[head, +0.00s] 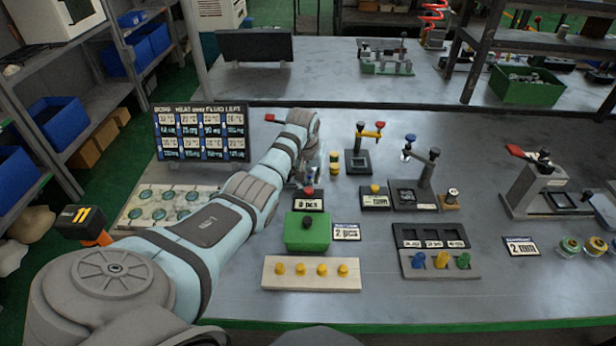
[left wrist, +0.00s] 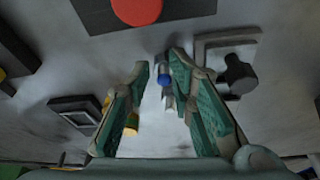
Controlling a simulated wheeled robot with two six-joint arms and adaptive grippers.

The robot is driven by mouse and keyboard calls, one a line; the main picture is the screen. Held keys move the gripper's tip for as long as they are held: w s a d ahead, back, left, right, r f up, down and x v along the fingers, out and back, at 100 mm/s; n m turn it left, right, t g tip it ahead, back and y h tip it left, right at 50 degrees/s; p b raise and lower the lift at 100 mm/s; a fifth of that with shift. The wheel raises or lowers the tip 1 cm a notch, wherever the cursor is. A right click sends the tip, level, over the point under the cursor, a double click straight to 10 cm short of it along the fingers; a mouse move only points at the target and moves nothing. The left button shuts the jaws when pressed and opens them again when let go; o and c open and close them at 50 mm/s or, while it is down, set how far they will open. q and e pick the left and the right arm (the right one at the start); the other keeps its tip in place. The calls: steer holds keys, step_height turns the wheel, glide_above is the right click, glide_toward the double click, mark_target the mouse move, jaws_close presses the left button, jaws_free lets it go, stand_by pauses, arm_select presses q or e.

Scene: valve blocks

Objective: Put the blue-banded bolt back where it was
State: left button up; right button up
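My left gripper (head: 304,178) is in the middle of the bench, partly hidden behind my own arm in the head view. In the left wrist view its two green-padded fingers (left wrist: 160,72) are apart. A small pale piece with a blue band (left wrist: 164,80), which looks like the blue-banded bolt, shows between the fingertips, close to the right finger. I cannot tell whether it touches that finger. A yellow-banded piece (left wrist: 131,123) shows beside the left finger. My right gripper is not in view.
A red button (head: 308,192) on a dark block is near my gripper; a green box (head: 306,234) with a black knob stands in front. A pale strip (head: 312,285) holds several yellow pegs. Toggle-clamp fixtures (head: 412,196) stand to the right. The bench's front right is mostly clear.

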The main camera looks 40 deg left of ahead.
arm_select(q)
steer(key=shift+s+d+f, duration=0.15)
steer(key=a+p+v, duration=0.1)
steer(key=p+v, duration=0.2)
steer(key=v, duration=0.9)
steer(key=shift+d+r+p, duration=0.35)
steer(key=shift+p, duration=0.05)
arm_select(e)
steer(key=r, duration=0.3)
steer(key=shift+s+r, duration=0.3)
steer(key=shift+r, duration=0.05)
